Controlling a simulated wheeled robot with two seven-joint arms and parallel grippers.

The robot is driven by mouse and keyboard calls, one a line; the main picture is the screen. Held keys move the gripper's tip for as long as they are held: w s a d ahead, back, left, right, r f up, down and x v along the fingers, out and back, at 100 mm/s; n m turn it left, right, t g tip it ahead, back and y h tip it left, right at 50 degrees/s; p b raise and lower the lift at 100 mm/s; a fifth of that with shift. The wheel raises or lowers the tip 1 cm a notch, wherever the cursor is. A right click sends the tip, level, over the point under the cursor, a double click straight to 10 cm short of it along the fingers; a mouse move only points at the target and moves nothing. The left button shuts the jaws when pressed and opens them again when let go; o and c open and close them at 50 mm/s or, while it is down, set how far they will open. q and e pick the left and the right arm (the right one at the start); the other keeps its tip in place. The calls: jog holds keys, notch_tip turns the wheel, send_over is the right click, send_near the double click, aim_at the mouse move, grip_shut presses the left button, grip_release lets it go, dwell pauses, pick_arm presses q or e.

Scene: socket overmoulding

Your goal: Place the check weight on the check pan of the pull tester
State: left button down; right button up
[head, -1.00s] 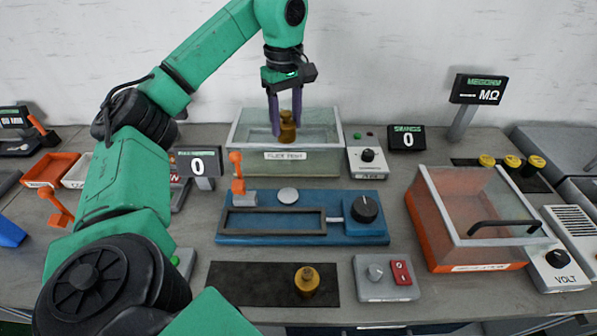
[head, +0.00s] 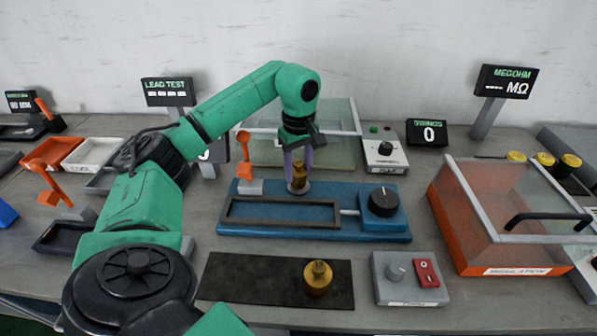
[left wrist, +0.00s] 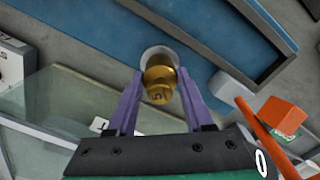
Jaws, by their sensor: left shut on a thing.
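My left gripper (head: 299,165) points down with its purple fingers shut on a small brass check weight (head: 299,180). My right gripper is not in view.
An orange clamp lever (head: 244,150) stands just left of the pan. A glass-walled tank (head: 345,120) is right behind. In front, another brass weight (head: 318,280) stands on a dark mat (head: 235,278). A lidded orange box (head: 500,225) is at the right.

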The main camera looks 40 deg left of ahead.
aim_at(299, 163)
pick_arm(q)
jog(key=shift+f, duration=0.3)
jog(key=shift+f, duration=0.1)
jog(key=shift+c, duration=1.5)
grip_release()
notch_tip(299, 163, up, 8)
jog(key=shift+f+p, duration=0.25)
jog(key=shift+p, duration=0.25)
notch_tip(299, 163, up, 5)
jog(key=p, duration=0.2)
jog(key=shift+p, duration=0.4)
jog(key=shift+f, duration=0.15)
jog(key=shift+d+f, duration=0.1)
